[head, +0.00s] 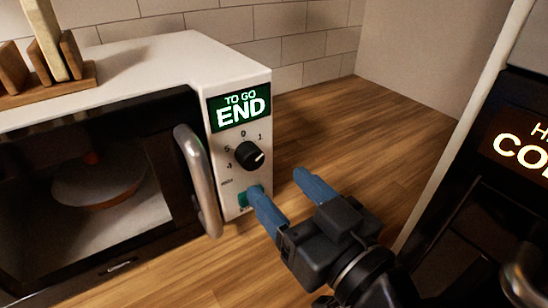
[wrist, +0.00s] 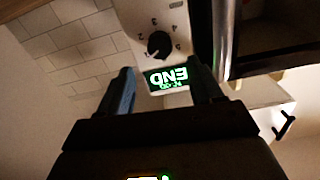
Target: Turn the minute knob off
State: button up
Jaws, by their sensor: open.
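The minute knob (head: 249,155) is a black round dial on the white front panel of the microwave (head: 236,84), below a lit green display reading "TO GO END" (head: 240,107). Its white pointer line points right, slightly downward, past the 1; the 0 is at the top. My gripper (head: 277,182) is open and empty, with blue fingers below and to the right of the knob, apart from it. In the wrist view the knob (wrist: 158,44) appears upside down beyond the gap between the fingers (wrist: 160,72).
A teal button (head: 243,196) sits under the knob, partly behind a finger. The microwave's metal door handle (head: 199,180) stands out just left of the panel. A wooden rack (head: 45,75) is on top. A dark machine (head: 515,150) stands at right, with bare counter (head: 340,135) between.

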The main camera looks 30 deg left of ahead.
aim_at(255, 162)
jog(key=p+x, duration=0.1)
jog(key=x, duration=0.5)
jog(key=shift+w+a, duration=0.1)
jog(key=shift+a, duration=0.25)
jog(key=shift+c, duration=0.2)
jog(key=c, duration=1)
jog(key=shift+f, duration=0.1)
jog(key=shift+f+n+b, duration=0.1)
jog(key=shift+n+b, duration=0.2)
jog(key=shift+b, duration=0.25)
